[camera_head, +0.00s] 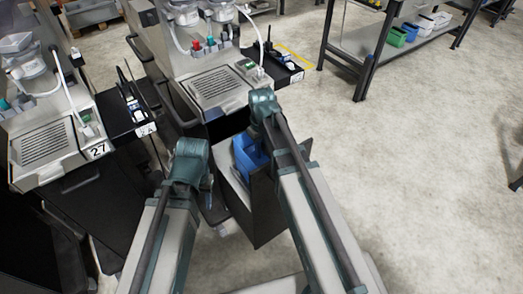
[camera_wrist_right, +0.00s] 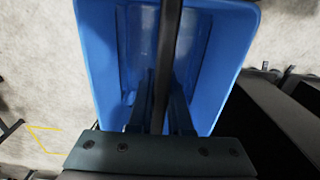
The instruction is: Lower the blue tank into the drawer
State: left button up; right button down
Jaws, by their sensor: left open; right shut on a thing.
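The blue tank (camera_head: 246,158) is partly hidden behind my right arm in the head view. It shows at the mouth of the pulled-out dark drawer (camera_head: 252,215); how deep it sits I cannot tell. In the right wrist view the tank (camera_wrist_right: 237,40) is open-topped and fills the upper middle. My right gripper (camera_wrist_right: 160,112) reaches over it, shut on its dark middle bar (camera_wrist_right: 170,35). Dark panels stand close on the right there. My left gripper (camera_head: 208,196) is open and empty, left of the drawer, partly hidden by its own arm.
Dispenser machines stand at the back, with a grey drip grille (camera_head: 217,87) and a black side tray (camera_head: 272,68). Another machine, labelled 27 (camera_head: 97,151), stands at left. A shelf table (camera_head: 362,42) is at the upper right. The floor (camera_head: 420,190) at right is clear.

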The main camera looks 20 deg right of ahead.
jog(key=shift+f+b, duration=1.45)
jog(key=shift+f, duration=0.1)
jog(key=c, duration=0.8)
grip_release()
jog(key=shift+o, duration=0.2)
notch_tip(320, 180, up, 14)
jog(key=p, duration=1.4)
jog(key=shift+f, duration=0.1)
